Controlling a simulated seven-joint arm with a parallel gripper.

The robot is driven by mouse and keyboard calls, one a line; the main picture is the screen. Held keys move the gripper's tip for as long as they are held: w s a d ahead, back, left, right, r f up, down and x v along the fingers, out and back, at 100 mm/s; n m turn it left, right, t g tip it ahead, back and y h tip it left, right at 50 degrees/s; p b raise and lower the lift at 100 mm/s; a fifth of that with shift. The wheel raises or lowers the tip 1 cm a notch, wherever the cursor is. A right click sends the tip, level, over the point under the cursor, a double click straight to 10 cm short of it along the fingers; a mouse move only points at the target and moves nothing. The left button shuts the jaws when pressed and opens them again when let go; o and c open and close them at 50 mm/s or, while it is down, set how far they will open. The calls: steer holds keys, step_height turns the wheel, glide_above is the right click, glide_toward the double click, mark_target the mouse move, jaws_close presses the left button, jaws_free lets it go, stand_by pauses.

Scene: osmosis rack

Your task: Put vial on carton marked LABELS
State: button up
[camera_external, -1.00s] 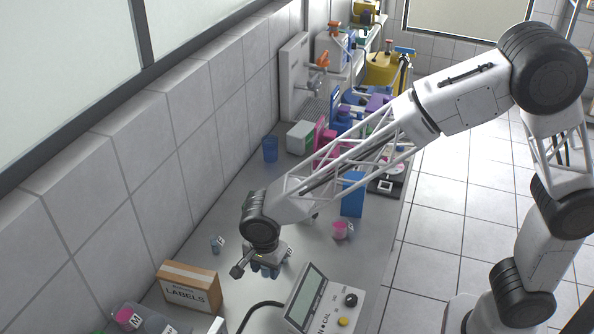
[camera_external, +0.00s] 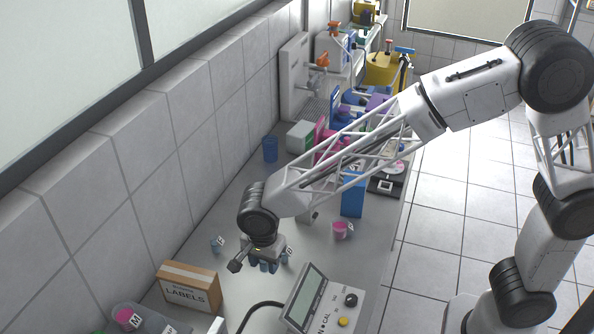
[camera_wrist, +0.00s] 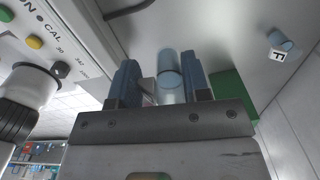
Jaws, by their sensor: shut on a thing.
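My gripper (camera_external: 268,265) is shut on a light blue vial, seen between its two blue fingers in the wrist view (camera_wrist: 168,78). In the external view the gripper's body and fingers mostly hide the held vial, and a small white label shows at their right. The gripper is above the bench, right of and behind the brown carton marked LABELS (camera_external: 188,288). The carton stands upright with a flat taped top, apart from the gripper, and nothing is seen on it. Another small blue vial (camera_external: 216,245), marked F, lies on the bench and also shows in the wrist view (camera_wrist: 283,42).
A balance marked CAL (camera_external: 320,305) stands in front at the right, with its cable on the bench. A tray with a pink-topped item (camera_external: 128,318) is at lower left. A pink cup (camera_external: 342,231), a blue box (camera_external: 353,198) and a blue cup (camera_external: 270,149) stand farther back.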

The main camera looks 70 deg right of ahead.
steer(key=w+a+r, duration=0.2)
steer(key=a+r, duration=0.2)
steer(key=r, duration=0.3)
steer(key=shift+a+n, duration=0.35)
steer(key=shift+n, duration=0.05)
steer(key=shift+w, duration=0.1)
glide_above(186, 277)
steer(key=shift+f, duration=0.8)
steer(key=shift+f, duration=1.75)
steer(key=shift+f, duration=0.2)
steer(key=o, duration=0.9)
steer(key=shift+r, duration=0.1)
